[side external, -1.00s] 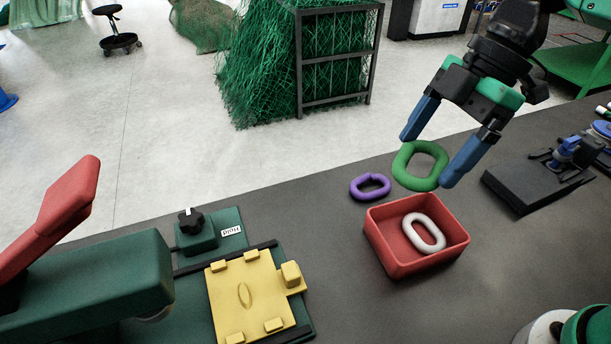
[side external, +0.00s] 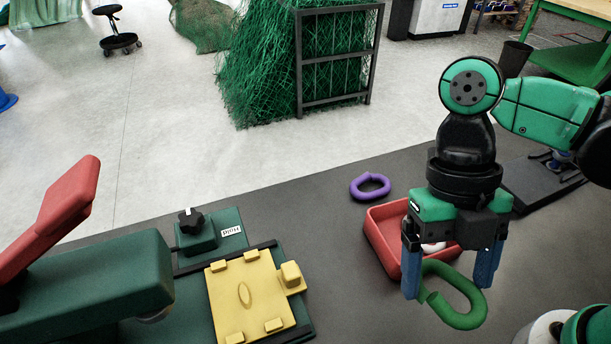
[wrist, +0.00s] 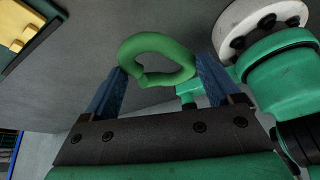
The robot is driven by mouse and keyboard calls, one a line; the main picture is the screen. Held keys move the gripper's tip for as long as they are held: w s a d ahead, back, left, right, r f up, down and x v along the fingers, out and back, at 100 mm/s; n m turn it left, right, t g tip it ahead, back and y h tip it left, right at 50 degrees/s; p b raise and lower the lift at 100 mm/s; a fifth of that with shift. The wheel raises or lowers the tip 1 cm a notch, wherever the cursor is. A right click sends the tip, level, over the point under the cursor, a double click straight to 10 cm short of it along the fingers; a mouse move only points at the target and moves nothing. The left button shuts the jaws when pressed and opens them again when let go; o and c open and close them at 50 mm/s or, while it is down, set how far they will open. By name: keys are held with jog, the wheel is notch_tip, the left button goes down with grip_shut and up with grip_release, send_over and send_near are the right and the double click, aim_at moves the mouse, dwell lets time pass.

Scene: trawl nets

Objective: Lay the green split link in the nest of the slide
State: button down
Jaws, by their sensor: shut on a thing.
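The green split link (side external: 452,308) is an oval ring with a gap in its side. My gripper (side external: 445,284) has its blue fingers shut on the link, one at each side, and holds it in front of the red tray. The link and gripper (wrist: 160,88) also show in the wrist view, with the gap facing the gripper body. The yellow slide (side external: 230,315) lies on the green base at the lower left, with raised blocks around its edges and a small oval mark (side external: 244,294) in its middle. The slide's corner (wrist: 22,25) shows in the wrist view.
A red tray (side external: 383,240) holds a white link (side external: 434,247), mostly hidden behind my gripper. A purple link (side external: 370,187) lies behind the tray. A green press with a red lever (side external: 60,215) and a black knob (side external: 190,220) flank the slide. The bench between slide and tray is clear.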

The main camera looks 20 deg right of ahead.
aim_at(413, 334)
notch_tip(413, 334, down, 11)
jog(key=shift+f, duration=0.1)
dwell(0.6)
grip_release()
